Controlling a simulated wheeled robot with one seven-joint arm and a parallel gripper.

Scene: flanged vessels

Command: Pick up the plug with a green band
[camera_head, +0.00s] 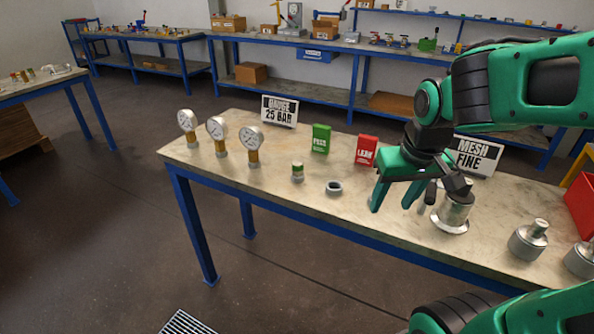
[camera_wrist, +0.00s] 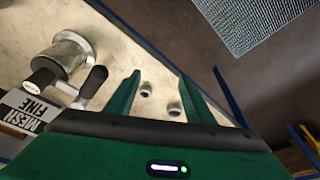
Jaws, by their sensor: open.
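The plug with a green band (camera_head: 297,172) stands upright on the workbench (camera_head: 230,165), left of a short grey ring-like piece (camera_head: 333,187). My gripper (camera_head: 398,198) is open and empty, above the bench to the right of both pieces and apart from them. In the wrist view, two small grey round pieces (camera_wrist: 146,90) (camera_wrist: 174,109) show beyond and between my open gripper's fingers (camera_wrist: 160,78). I cannot make out a green band there, so I cannot tell which one is the plug.
A flanged metal vessel (camera_head: 453,212) stands close to my gripper's right, with another vessel (camera_head: 528,240) farther right. Three gauges (camera_head: 252,145) stand at left. A green box (camera_head: 321,138), a red box (camera_head: 366,150) and signs line the back. The front left bench is clear.

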